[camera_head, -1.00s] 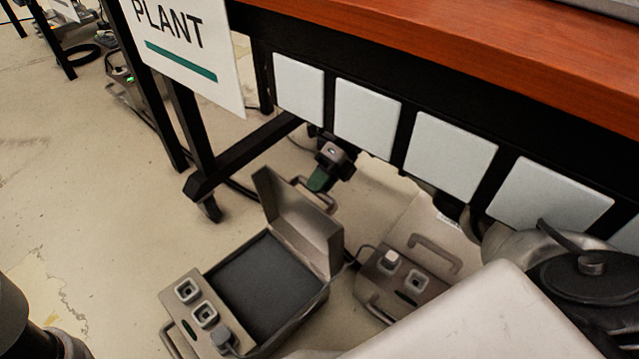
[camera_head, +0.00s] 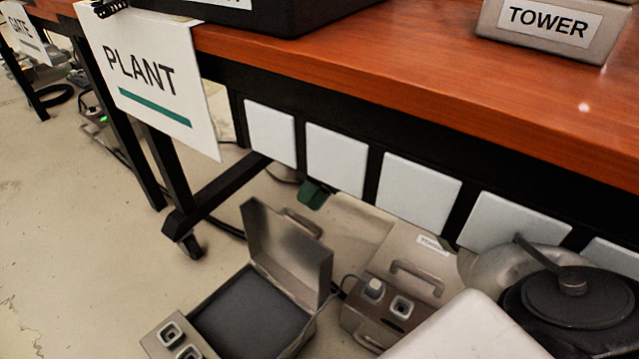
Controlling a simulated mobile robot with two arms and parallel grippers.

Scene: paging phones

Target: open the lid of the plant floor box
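A metal floor box (camera_head: 252,312) stands below the PLANT sign (camera_head: 150,75), and I take it as the plant floor box, though I see no label on it. Its lid (camera_head: 290,248) stands raised at the back, with a handle on it. The inside is dark grey, and square fittings on its front panel are partly cut off by the lower edge. My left gripper is not in view. I cannot make out any fingertips of my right gripper, so its opening and contact cannot be told.
A second, shut box (camera_head: 410,270) with a handle and a small blurred label stands to the right. A pale block (camera_head: 475,330) and a round black object (camera_head: 572,298) fill the lower right. The table edge (camera_head: 400,85) overhangs. A TOWER box (camera_head: 545,25) stands on top.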

